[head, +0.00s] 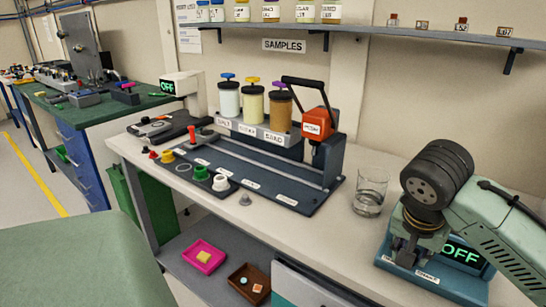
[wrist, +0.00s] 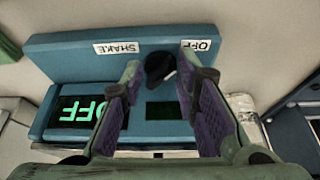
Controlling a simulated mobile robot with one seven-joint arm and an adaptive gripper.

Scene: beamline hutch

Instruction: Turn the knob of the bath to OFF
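The bath is a blue box (head: 440,287) at the front right of the bench in the head view; it also fills the top of the wrist view (wrist: 75,50). Its screen (head: 460,254) shows OFF in green, and the same word appears upside down in the wrist view (wrist: 82,110). Two upside-down labels, SHAKE (wrist: 116,47) and OFF (wrist: 200,45), flank a dark knob (wrist: 157,66). My gripper (wrist: 159,75) points down at the bath with its fingers apart, one on each side of the knob. Contact is unclear. Where the knob points is hard to read.
An empty glass (head: 370,190) stands just left of the bath. A dark rack with labelled jars (head: 253,104) and an orange press (head: 318,125) stands farther left. A shelf (head: 400,29) runs along the wall. Bare bench lies between rack and glass.

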